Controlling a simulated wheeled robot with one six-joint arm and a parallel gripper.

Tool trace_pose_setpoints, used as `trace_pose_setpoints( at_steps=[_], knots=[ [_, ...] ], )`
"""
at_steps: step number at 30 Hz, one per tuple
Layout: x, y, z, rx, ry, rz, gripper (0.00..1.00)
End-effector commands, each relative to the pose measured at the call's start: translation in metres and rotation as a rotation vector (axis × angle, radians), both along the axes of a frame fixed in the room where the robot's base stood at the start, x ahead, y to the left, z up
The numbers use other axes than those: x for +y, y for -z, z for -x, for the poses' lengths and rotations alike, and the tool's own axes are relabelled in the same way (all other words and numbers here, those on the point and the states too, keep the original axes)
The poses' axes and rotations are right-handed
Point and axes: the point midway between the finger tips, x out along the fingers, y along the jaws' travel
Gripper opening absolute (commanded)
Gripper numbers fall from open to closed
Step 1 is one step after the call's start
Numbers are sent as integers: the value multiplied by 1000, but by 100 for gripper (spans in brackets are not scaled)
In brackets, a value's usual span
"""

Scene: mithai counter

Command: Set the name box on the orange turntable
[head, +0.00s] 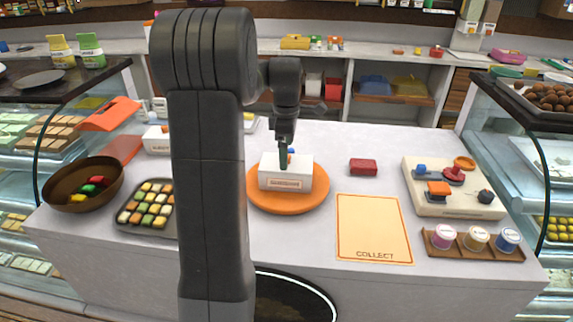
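The name box (300,172) is a small white box with an orange-edged label on its front. It sits upright over the orange turntable (318,197), a round flat disc in the middle of the counter. My gripper (284,160) points straight down at the back left part of the box, its tip reaching the box top. A small blue bit shows beside the tip. I cannot tell whether the fingers are open or shut, or whether they grip the box. My arm hides the counter left of the turntable.
A red box (363,167) and an orange COLLECT mat (374,228) lie to the right. Further right are a cream board (455,204) with stamps and a wooden rack (473,250) of jars. A sweets tray (148,232) and brown bowl (70,199) are left.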

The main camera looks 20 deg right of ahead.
Motion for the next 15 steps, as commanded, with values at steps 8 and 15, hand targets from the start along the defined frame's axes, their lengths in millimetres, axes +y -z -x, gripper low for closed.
trace_pose_setpoints(
  at_steps=[8, 15],
  knots=[
    [0, -41, 0, 0, 0, 0, 100],
    [0, -48, 0, 2, 0, -1, 100]
  ],
)
